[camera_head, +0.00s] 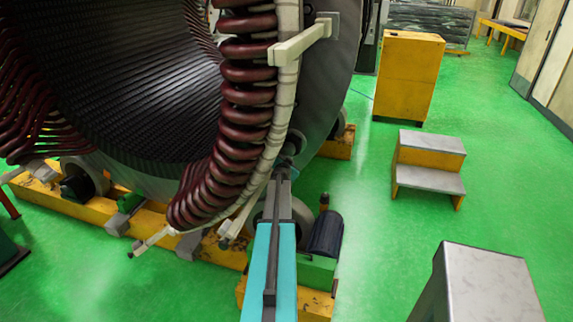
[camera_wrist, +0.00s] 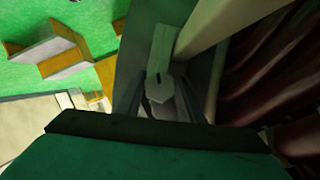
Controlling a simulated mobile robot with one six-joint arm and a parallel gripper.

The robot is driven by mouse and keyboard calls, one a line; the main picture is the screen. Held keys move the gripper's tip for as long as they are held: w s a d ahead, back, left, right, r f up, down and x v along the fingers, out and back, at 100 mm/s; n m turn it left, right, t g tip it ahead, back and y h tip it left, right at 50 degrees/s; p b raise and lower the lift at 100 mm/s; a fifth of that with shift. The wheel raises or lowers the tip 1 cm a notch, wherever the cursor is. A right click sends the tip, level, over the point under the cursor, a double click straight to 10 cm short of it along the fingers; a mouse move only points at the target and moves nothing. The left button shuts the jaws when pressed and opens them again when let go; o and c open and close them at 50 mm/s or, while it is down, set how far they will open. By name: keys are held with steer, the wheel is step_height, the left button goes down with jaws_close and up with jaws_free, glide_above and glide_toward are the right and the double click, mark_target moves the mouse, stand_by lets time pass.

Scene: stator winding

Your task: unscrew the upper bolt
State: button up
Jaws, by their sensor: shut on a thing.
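The bolt (camera_wrist: 159,89) shows in the wrist view as a pale hexagonal head in front of a light grey slotted bracket (camera_wrist: 165,45). My gripper (camera_wrist: 162,105) has its dark fingers on either side of the head and is shut on it. In the head view my gripper (camera_head: 283,172) is at the end of my arm, against the lower right rim of the stator (camera_head: 327,90). The bolt is too small and covered to make out there. I cannot tell from these views whether its thread is still in.
Dark red winding coils (camera_head: 240,115) and a pale ring run close left of my gripper. A motor (camera_head: 326,235) stands on the yellow base at right. A yellow cabinet (camera_head: 409,75), a step stool (camera_head: 428,168) and open green floor lie further right.

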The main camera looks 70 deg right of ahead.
stand_by(0.3)
steer(key=o, duration=1.1)
steer(key=shift+c, duration=0.2)
steer(key=shift+a, duration=0.1)
steer(key=b+v, duration=0.4)
steer(key=v, duration=0.9)
steer(key=shift+a+r, duration=0.15)
steer(key=shift+a, duration=0.1)
steer(key=shift+s, duration=0.15)
